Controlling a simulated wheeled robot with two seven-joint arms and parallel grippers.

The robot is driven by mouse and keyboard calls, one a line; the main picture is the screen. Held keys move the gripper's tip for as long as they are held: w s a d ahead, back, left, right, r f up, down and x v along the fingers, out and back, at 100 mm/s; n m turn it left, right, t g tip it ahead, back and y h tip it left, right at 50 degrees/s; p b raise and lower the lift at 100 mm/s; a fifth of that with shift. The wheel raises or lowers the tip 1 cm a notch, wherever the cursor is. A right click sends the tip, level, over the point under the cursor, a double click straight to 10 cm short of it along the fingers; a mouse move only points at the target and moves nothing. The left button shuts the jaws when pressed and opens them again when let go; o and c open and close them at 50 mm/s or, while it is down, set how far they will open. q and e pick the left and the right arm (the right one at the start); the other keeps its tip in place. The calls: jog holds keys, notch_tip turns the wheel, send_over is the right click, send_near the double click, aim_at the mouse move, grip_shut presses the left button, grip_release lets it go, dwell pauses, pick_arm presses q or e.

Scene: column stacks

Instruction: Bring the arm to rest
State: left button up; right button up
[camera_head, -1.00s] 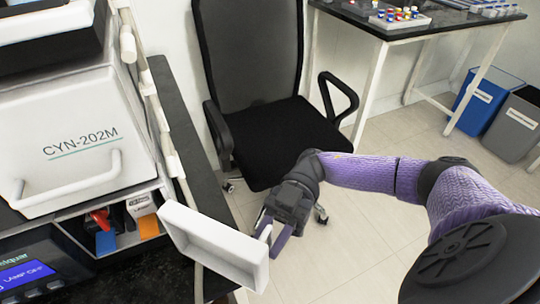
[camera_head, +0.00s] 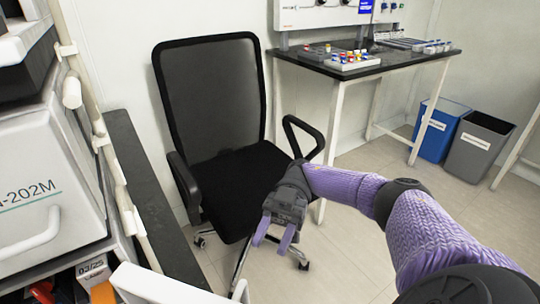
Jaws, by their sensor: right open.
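My right arm, with purple sleeves and dark joints, reaches in from the lower right. Its right gripper (camera_head: 276,236) has purple fingers that stand apart and point down, with nothing between them. It is in front of the black office chair (camera_head: 215,110), over the floor, as seen from the head. My left arm and gripper do not show.
The white instrument (camera_head: 45,180) and dark bench edge (camera_head: 150,195) are at the left, with a white tray (camera_head: 150,284) at the bottom. A black-topped table (camera_head: 370,66) with vials stands behind. A blue bin (camera_head: 441,130) and grey bin (camera_head: 478,146) stand right.

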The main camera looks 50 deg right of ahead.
jog(key=w+a+f+m+t+p, duration=0.45)
jog(key=w+f+m+t, duration=0.4)
jog(key=t, duration=0.75)
jog(key=s+d+f+m+t+h+p, duration=0.1)
jog(key=s+f+m+h, duration=0.25)
jog(key=f+h, duration=0.35)
jog(key=s+d+f+m+t+h+p, duration=0.1)
jog(key=s+d+f+m+h, duration=0.15)
jog(key=f+m+h, duration=0.45)
jog(key=s+f+g+h+p, duration=0.1)
jog(key=s+f+g, duration=0.1)
jog(key=s+f, duration=0.4)
jog(key=s+f+g+h+p, duration=0.1)
jog(key=s+f+g, duration=0.25)
jog(key=s, duration=0.55)
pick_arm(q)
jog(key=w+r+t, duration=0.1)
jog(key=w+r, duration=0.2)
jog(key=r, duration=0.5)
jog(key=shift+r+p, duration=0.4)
pick_arm(e)
jog(key=s+a+f+g, duration=0.1)
jog(key=s+g, duration=0.2)
jog(key=s, duration=0.6)
jog(key=s+a+f+g+h, duration=0.1)
jog(key=s+a+f+g, duration=0.1)
jog(key=s, duration=0.8)
jog(key=shift+g, duration=0.65)
